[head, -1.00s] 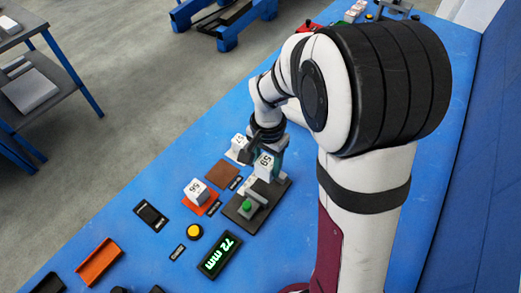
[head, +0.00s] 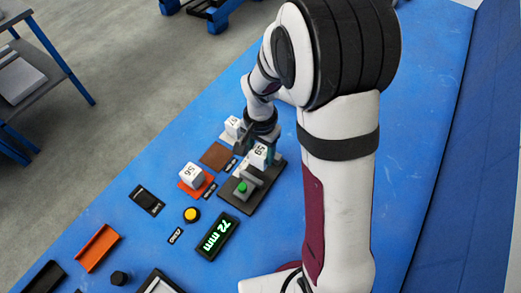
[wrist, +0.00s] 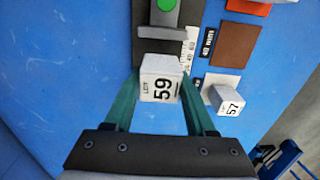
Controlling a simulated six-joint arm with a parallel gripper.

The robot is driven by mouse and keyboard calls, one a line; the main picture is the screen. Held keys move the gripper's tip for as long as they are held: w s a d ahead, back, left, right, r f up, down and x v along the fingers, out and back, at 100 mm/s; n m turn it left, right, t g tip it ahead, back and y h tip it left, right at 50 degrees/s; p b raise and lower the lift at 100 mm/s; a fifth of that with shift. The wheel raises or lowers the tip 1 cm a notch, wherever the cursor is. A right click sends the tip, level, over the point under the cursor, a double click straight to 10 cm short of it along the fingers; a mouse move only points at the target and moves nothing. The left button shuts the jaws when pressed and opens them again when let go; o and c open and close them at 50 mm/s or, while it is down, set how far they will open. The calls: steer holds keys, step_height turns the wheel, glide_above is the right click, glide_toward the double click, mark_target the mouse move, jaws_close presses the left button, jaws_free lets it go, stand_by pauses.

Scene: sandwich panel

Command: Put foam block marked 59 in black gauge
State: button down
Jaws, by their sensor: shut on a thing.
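The white foam block marked 59 (head: 257,155) is held between the teal fingers of my gripper (head: 268,152), which is shut on it. It also shows in the wrist view (wrist: 160,80), its number facing the camera, between my fingertips (wrist: 160,76). The black gauge (head: 268,197) has a dark base, a grey bar and a green button. The block is at the gauge's far end. In the wrist view it overlaps the end of the gauge base (wrist: 142,35). I cannot tell whether it touches the base, since its underside is hidden.
A block marked 56 (head: 191,174) sits on an orange mat; a block marked 57 (head: 233,126) is on a white mat. A brown mat (head: 215,155) between them is bare. A display (head: 217,238) reads 72 mm, beside a yellow button (head: 191,214). An orange tray (head: 97,248) is front left.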

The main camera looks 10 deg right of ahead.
mark_target(261, 160)
steer(key=shift+f, duration=0.15)
steer(key=shift+f, duration=0.8)
steer(key=shift+f, duration=0.15)
steer(key=shift+f, duration=0.5)
steer(key=shift+f, duration=0.2)
stand_by(0.5)
steer(key=shift+f, duration=0.25)
jaws_free()
stand_by(0.5)
